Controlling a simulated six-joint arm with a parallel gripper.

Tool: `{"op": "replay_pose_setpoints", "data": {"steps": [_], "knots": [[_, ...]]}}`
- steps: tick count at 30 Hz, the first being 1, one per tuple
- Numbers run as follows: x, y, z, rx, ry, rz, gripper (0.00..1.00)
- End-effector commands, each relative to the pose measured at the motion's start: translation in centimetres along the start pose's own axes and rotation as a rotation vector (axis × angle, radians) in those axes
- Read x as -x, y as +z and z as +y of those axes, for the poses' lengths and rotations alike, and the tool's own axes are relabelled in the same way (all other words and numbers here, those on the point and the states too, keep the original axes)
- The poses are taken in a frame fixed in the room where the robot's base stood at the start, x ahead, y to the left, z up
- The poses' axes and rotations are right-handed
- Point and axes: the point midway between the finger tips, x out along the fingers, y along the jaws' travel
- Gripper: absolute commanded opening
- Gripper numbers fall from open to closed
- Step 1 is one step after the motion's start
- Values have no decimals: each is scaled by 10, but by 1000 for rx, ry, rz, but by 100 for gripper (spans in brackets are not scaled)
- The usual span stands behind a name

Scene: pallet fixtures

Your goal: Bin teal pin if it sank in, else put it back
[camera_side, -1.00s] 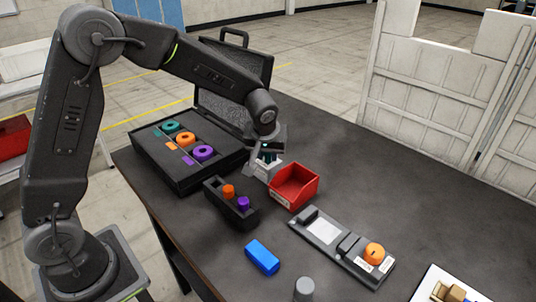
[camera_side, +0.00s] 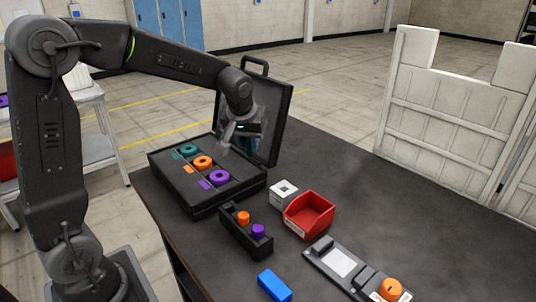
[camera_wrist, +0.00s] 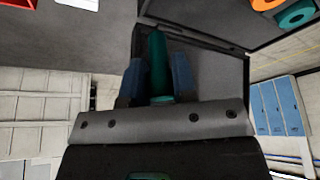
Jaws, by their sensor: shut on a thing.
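My gripper (camera_side: 240,143) is raised in front of the open case's lid. In the wrist view my gripper (camera_wrist: 157,78) is shut on the teal pin (camera_wrist: 158,62), which lies between its two fingers. Little of the pin shows in the side view. The white block (camera_side: 283,187) with a dark hole in its top stands on the table, apart from my gripper. The red bin (camera_side: 308,230) stands beside it and looks empty. The small black rack (camera_side: 234,234) holds an orange pin (camera_side: 243,217) and a purple pin (camera_side: 258,231); its far end looks vacant.
The black case (camera_side: 205,207) holds teal, orange and purple rings; its lid (camera_side: 273,118) stands upright behind my gripper. The table's right side is clear.

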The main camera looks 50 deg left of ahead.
Motion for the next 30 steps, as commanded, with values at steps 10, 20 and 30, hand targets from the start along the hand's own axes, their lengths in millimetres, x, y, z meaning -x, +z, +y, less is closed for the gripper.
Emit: {"op": "replay_pose_setpoints", "data": {"steps": [10,20,30], "knots": [[24,42,-10,-5,2,-2,0],[36,114,-11,-2,1,-1,0],[15,125,-12,-1,-2,-4,0]]}}
